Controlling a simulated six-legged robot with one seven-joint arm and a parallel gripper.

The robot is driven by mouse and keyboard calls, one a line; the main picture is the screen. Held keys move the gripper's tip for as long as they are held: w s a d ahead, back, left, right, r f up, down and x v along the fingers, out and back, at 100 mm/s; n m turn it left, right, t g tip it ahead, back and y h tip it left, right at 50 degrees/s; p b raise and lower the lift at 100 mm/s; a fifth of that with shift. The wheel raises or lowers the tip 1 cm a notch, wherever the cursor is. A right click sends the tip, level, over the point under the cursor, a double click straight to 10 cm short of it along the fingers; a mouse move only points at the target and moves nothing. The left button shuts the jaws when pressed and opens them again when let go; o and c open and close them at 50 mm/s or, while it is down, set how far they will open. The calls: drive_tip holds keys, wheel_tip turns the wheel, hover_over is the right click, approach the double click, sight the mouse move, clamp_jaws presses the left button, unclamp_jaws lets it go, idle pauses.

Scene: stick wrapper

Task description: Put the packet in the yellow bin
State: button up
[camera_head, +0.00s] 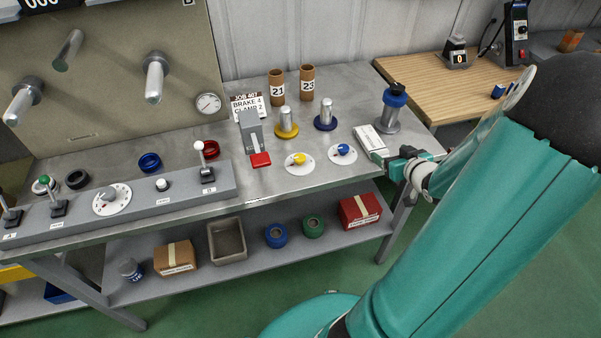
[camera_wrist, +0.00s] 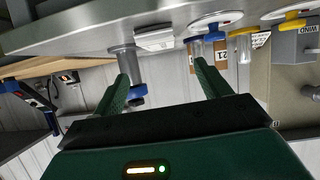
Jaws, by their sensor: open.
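The packet (camera_head: 370,140) is a flat white box with printing, lying on the grey metal bench near its right end. In the wrist view, which looks upside down, the packet (camera_wrist: 154,39) appears beyond and between my fingers. My gripper (camera_head: 382,160) is at the bench's front right edge, close to the packet's near end. Its green fingers (camera_wrist: 162,72) are spread with nothing between them. Whether a finger touches the packet cannot be told. A yellow bin (camera_head: 14,273) shows partly at the far left, below the bench top, cut off by the picture edge.
A metal post with a blue top (camera_head: 392,108) stands just behind the packet. A blue-knob dial (camera_head: 343,153) lies to its left. The lower shelf holds a grey tray (camera_head: 228,241), a red box (camera_head: 360,210) and rolls. A wooden table (camera_head: 455,78) stands at the right.

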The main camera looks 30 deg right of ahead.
drive_tip(key=w+a+r+n+g+h, duration=0.1)
drive_tip(key=w+a+r+g+h, duration=0.15)
drive_tip(key=w+a+r, duration=0.35)
drive_tip(key=s+a+r+g+y, duration=0.1)
drive_tip(key=s+a+r, duration=0.1)
drive_tip(key=a+r, duration=0.3)
drive_tip(key=s+a+r+g+y, duration=0.1)
drive_tip(key=a+r, duration=0.4)
drive_tip(key=a, duration=0.9)
drive_tip(key=shift+s+a+r+g, duration=0.15)
drive_tip(key=shift+s+g, duration=0.4)
drive_tip(key=shift+s, duration=0.6)
drive_tip(key=shift+o, duration=0.4)
drive_tip(key=s+a+r+n+g+y, duration=0.1)
drive_tip(key=s+a+r+y, duration=0.1)
drive_tip(key=s+a, duration=0.6)
drive_tip(key=a+y, duration=0.1)
drive_tip(key=a, duration=0.2)
drive_tip(key=shift+a+y, duration=0.35)
drive_tip(key=shift+a, duration=0.05)
drive_tip(key=shift+s, duration=0.1)
drive_tip(key=shift+d, duration=0.1)
